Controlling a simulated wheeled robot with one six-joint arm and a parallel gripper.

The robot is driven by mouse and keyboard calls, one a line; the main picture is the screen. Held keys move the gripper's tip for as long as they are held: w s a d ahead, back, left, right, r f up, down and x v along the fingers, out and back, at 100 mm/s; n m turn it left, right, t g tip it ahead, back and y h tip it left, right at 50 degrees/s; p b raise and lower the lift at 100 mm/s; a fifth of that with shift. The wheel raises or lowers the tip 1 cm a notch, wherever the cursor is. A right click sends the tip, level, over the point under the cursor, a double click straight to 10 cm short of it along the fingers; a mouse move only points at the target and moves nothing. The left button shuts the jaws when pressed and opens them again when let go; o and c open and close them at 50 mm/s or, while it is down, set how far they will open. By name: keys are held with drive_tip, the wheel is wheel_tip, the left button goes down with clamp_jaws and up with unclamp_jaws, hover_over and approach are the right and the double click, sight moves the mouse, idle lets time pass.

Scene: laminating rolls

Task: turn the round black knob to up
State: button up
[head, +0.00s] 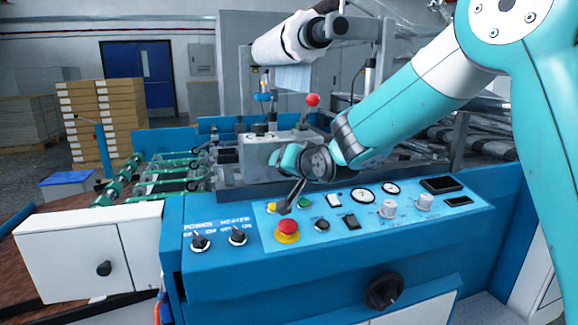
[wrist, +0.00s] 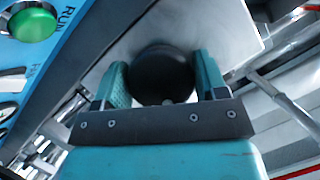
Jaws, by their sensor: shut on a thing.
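The round black knob (wrist: 162,75) sits between the two teal jaws of my gripper (wrist: 163,82) in the wrist view. The jaws press on its left and right sides. A pale grey surface lies behind it. In the head view my gripper (head: 279,156) is at the grey box (head: 262,150) just behind the control panel. There my gripper and wrist appear to hide the knob. I cannot see a pointer or mark that shows which way the knob is turned.
The blue control panel (head: 370,228) below my wrist carries a red stop button (head: 287,228), a green button (head: 305,202), a dark lever (head: 293,193), dials and switches. The green button also shows in the wrist view (wrist: 33,22), close to the left. A red-ball lever (head: 312,100) stands above the box.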

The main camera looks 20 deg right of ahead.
drive_tip(key=shift+f+n+h, duration=0.1)
drive_tip(key=shift+n+h, duration=0.7)
drive_tip(key=shift+n, duration=0.2)
drive_tip(key=o, duration=0.9)
drive_tip(key=b+v, duration=0.1)
drive_tip(key=v, duration=1.6)
drive_tip(key=shift+s+r+b, duration=0.2)
drive_tip(key=shift+r+b, duration=0.05)
drive_tip(key=shift+b, duration=0.05)
